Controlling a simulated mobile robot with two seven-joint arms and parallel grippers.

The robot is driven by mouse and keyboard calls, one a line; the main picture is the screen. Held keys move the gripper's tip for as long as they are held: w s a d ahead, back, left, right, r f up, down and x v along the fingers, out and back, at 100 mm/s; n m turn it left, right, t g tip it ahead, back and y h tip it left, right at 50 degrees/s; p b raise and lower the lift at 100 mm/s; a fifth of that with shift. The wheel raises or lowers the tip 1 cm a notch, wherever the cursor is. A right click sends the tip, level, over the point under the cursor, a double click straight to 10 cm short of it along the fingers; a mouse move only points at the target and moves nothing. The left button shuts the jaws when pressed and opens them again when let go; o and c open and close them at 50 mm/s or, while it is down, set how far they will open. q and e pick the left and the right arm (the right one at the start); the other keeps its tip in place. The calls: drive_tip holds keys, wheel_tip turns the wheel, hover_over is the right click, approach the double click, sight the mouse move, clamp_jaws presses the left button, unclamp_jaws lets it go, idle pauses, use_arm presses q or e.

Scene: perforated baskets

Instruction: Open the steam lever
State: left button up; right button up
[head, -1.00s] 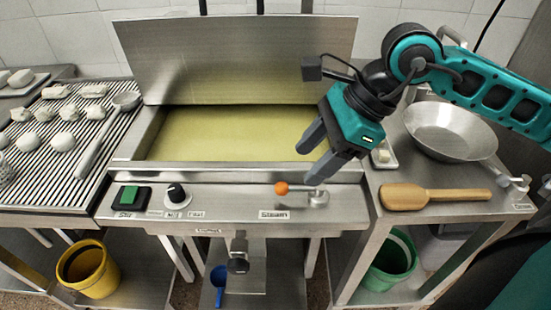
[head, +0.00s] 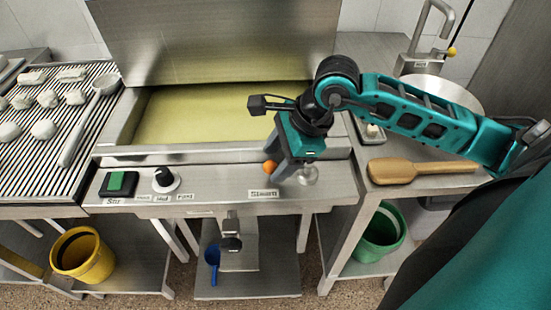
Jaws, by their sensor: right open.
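The steam lever (head: 307,175) sits on the steel front panel at the right, above the label "Steam". Its orange knob (head: 270,167) points to the left. My right gripper (head: 277,173) is open and points down at the lever, its fingers close to the orange knob and the lever arm. The fingers hide most of the lever arm, and I cannot tell whether they touch it. My left gripper is not in view.
A green button (head: 122,184) and a black dial (head: 164,179) sit left on the panel. The open kettle with yellow liquid (head: 200,118) lies behind. A wooden paddle (head: 410,171) lies on the right counter, near a metal bowl (head: 455,93).

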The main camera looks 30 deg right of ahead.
drive_tip(key=shift+w+a+f, duration=0.2)
drive_tip(key=shift+f, duration=0.4)
clamp_jaws()
idle(0.3)
